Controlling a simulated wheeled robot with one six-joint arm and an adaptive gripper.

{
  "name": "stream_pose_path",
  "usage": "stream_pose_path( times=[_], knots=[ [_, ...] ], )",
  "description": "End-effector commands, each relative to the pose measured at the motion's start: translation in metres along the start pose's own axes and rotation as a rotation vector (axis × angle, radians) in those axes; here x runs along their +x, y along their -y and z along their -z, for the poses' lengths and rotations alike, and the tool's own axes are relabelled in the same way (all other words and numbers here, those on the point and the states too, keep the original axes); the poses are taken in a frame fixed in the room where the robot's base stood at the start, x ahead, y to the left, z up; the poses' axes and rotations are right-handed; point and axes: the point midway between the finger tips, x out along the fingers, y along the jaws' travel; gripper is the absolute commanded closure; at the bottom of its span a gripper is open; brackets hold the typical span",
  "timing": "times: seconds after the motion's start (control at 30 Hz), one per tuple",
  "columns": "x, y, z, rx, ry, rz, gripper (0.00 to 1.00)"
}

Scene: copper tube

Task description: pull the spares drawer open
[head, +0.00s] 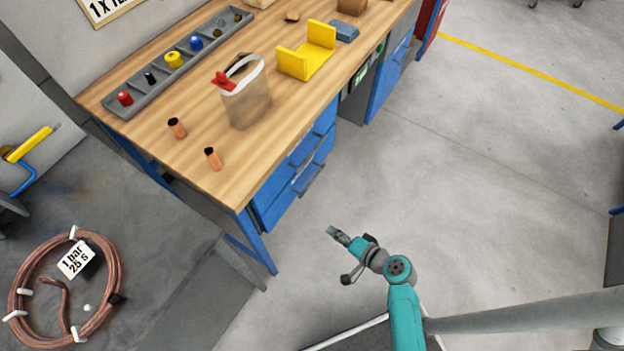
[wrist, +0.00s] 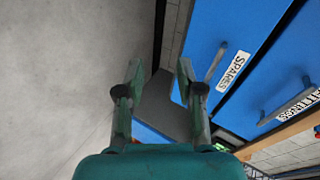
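The spares drawer (wrist: 250,40) has a blue front with a white "SPARES" label (wrist: 233,70) and a grey bar handle (wrist: 215,62). In the head view it is the lower drawer (head: 280,207) under the workbench, and it looks shut. My gripper (wrist: 160,72) is open and empty. In the wrist view the handle lies to the right of both fingers, apart from them. In the head view my gripper (head: 335,233) is out over the floor in front of the drawers, with a gap between them.
The fittings drawer (wrist: 285,85) is beside the spares drawer in the wrist view, with its own handle (wrist: 290,105). The wooden worktop (head: 215,185) overhangs the drawers and holds copper tubes, a bag and a yellow bracket. The grey floor (head: 450,180) in front is clear.

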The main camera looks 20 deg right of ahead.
Motion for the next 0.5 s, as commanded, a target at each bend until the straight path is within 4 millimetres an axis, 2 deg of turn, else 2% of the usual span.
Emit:
stream_pose_path(
  times=[0.03,0.2,0.33,0.5],
  knots=[
    [0.011,0.009,0.02,0.031,0.016,0.047,0.63],
    [0.028,0.038,0.068,0.111,0.088,0.201,0.63],
    [0.03,0.055,0.093,0.14,0.122,0.282,0.63],
    [0.032,0.064,0.105,0.152,0.142,0.326,0.63]
  ],
)
